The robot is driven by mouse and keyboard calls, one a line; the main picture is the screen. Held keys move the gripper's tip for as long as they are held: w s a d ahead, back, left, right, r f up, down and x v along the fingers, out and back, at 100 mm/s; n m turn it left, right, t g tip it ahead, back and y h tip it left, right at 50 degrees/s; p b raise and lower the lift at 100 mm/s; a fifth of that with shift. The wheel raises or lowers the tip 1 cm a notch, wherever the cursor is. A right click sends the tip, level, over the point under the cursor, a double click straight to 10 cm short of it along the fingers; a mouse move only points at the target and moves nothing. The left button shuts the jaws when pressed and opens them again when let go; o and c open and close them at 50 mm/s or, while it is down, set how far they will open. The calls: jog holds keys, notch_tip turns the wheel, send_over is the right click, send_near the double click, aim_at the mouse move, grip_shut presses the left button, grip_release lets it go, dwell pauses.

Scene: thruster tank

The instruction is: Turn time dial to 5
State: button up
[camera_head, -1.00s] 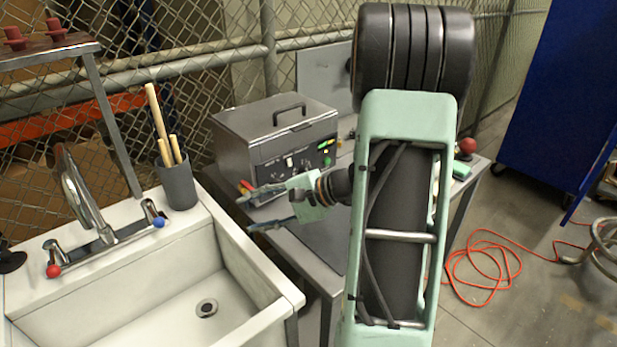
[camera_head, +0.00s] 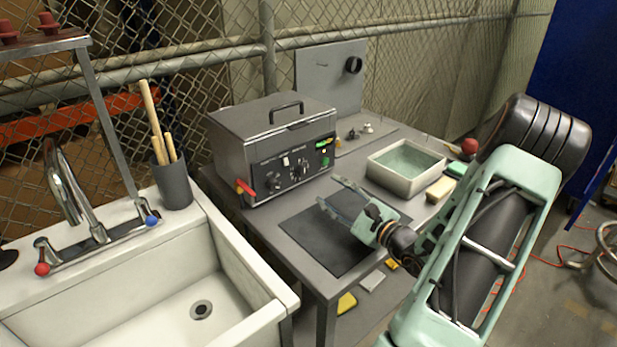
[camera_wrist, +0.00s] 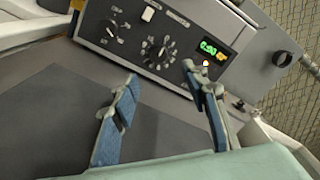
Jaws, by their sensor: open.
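The grey tank machine (camera_head: 270,150) stands on the table with its lid closed. Its dark front panel carries a left dial (camera_head: 274,180) and a larger right dial (camera_head: 301,170). In the wrist view the left dial (camera_wrist: 112,33) and the larger dial (camera_wrist: 155,52), ringed by marks, are clear of my fingers. A green display (camera_wrist: 209,46) is lit. My gripper (camera_head: 328,192) is open and empty above the dark mat, fingers toward the panel, apart from it.
A red-handled valve (camera_head: 245,188) sticks out at the machine's lower left corner. The sink (camera_head: 265,320) is at the left. The dark mat (camera_head: 310,235) before the machine is bare.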

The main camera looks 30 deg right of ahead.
aim_at(305, 173)
jog(key=w, duration=0.6)
jog(key=w+a, duration=0.1)
jog(key=w, duration=0.2)
jog(key=shift+w+a, duration=0.1)
jog(key=shift+w, duration=0.3)
grip_shut()
